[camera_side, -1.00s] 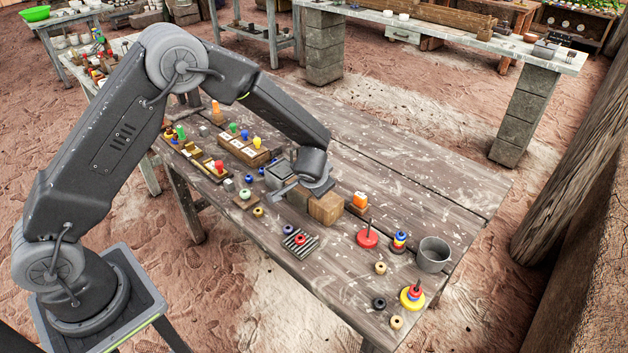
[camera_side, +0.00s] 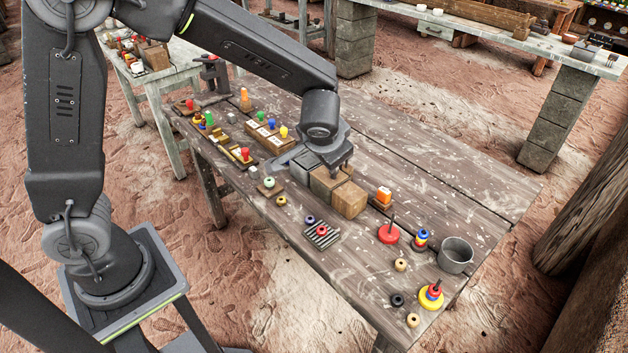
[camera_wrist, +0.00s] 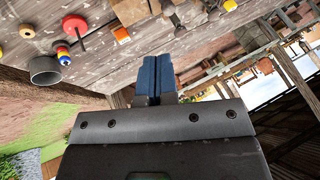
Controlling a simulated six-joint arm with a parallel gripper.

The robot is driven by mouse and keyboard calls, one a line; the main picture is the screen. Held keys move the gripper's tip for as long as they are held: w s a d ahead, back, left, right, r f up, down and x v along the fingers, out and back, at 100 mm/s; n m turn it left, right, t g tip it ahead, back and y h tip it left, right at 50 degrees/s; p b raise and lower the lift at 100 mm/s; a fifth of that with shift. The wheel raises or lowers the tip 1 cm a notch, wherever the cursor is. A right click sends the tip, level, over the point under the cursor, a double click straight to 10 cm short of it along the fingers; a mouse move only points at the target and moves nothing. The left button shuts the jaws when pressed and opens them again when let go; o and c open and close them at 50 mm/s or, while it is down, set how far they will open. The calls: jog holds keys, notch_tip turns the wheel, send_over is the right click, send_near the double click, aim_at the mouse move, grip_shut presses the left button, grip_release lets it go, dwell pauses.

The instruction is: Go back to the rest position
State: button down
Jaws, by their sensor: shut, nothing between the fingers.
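My gripper (camera_side: 341,166) is above the middle of the wooden table (camera_side: 455,172), over the wooden and grey blocks. In the wrist view its two blue-padded fingers (camera_wrist: 157,78) are together with nothing between them. A brown wooden block (camera_side: 349,200) sits just below and in front of the gripper in the side view. A grey block (camera_side: 310,163) is partly hidden by the gripper. The exact gap between the gripper and the blocks is hard to tell.
A red disc with a peg (camera_side: 388,233), a grey cup (camera_side: 455,255) and stacked coloured rings (camera_side: 431,295) stand at the right. An orange block (camera_side: 384,195) is near the gripper. Pegged boards (camera_side: 265,137) lie at the left. The table's far right is clear.

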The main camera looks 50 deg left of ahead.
jog(key=s+a+r+h, duration=0.1)
jog(key=s+r, duration=0.4)
jog(key=s, duration=0.6)
jog(key=s+a+r+h, duration=0.1)
jog(key=s+r+h, duration=0.2)
jog(key=s+r, duration=0.3)
jog(key=s, duration=0.5)
jog(key=shift+a+r+n, duration=0.25)
jog(key=shift+a+n, duration=0.05)
jog(key=shift+a, duration=0.1)
